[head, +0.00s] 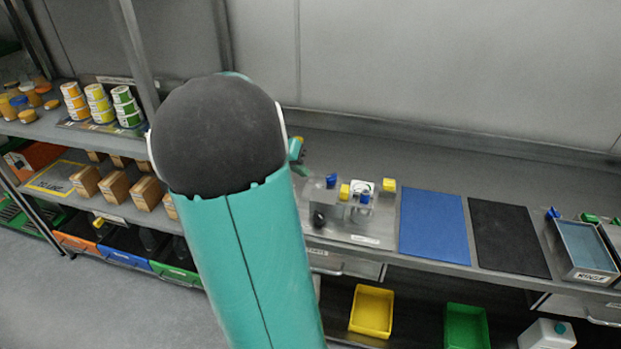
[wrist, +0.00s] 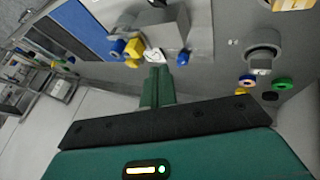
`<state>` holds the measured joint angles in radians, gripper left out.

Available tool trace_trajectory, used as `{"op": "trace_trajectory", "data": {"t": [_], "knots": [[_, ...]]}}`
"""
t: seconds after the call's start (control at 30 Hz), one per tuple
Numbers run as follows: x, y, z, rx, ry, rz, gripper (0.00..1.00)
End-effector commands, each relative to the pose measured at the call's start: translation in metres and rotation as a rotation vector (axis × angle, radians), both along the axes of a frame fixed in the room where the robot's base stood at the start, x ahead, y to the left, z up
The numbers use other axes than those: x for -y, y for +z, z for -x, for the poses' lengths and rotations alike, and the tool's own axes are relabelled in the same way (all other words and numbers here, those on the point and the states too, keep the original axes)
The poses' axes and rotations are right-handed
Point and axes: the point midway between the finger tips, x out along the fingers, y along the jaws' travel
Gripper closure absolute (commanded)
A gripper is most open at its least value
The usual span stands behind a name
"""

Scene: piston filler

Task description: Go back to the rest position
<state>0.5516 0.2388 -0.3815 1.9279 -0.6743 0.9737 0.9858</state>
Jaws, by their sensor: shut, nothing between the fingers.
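My gripper (wrist: 158,72) shows in the wrist view with its green fingers together and nothing between them. Its tips point toward the piston filler (wrist: 172,24), a grey block with blue and yellow parts. I cannot tell whether the tips touch it. In the head view the piston filler (head: 325,197) stands on the bench, just right of my teal arm. My arm fills the centre of the head view and hides most of the gripper.
A blue mat (head: 433,224), a black mat (head: 509,238) and a rinse tray (head: 588,247) lie to the right on the bench. A yellow bin (head: 371,311) and a green bin (head: 467,326) sit below. Shelves with jars and cartons (head: 147,192) stand left.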

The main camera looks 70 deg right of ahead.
Motion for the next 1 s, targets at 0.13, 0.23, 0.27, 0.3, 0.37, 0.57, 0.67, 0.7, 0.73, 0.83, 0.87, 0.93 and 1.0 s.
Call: {"op": "trace_trajectory", "data": {"t": [0.13, 0.23, 0.27, 0.3, 0.37, 0.57, 0.67, 0.7, 0.73, 0.83, 0.87, 0.93, 1.0], "knots": [[-0.006, 0.012, -0.005, 0.0, 0.0, 0.001, 1.0], [-0.008, 0.014, -0.006, -0.001, 0.0, 0.0, 1.0], [-0.008, 0.014, -0.007, -0.001, 0.0, 0.0, 1.0], [-0.008, 0.014, -0.007, -0.001, 0.0, 0.0, 1.0], [-0.008, 0.014, -0.007, -0.001, 0.0, 0.0, 1.0], [-0.02, 0.017, -0.016, 0.016, 0.035, -0.015, 1.0], [-0.05, 0.024, -0.035, 0.057, 0.127, -0.058, 1.0], [-0.067, 0.028, -0.044, 0.079, 0.181, -0.081, 1.0], [-0.082, 0.032, -0.052, 0.097, 0.227, -0.1, 1.0], [-0.137, 0.043, -0.074, 0.151, 0.4, -0.164, 1.0], [-0.153, 0.047, -0.079, 0.167, 0.452, -0.181, 1.0], [-0.193, 0.054, -0.089, 0.201, 0.579, -0.219, 1.0], [-0.231, 0.061, -0.095, 0.231, 0.709, -0.251, 1.0]]}}
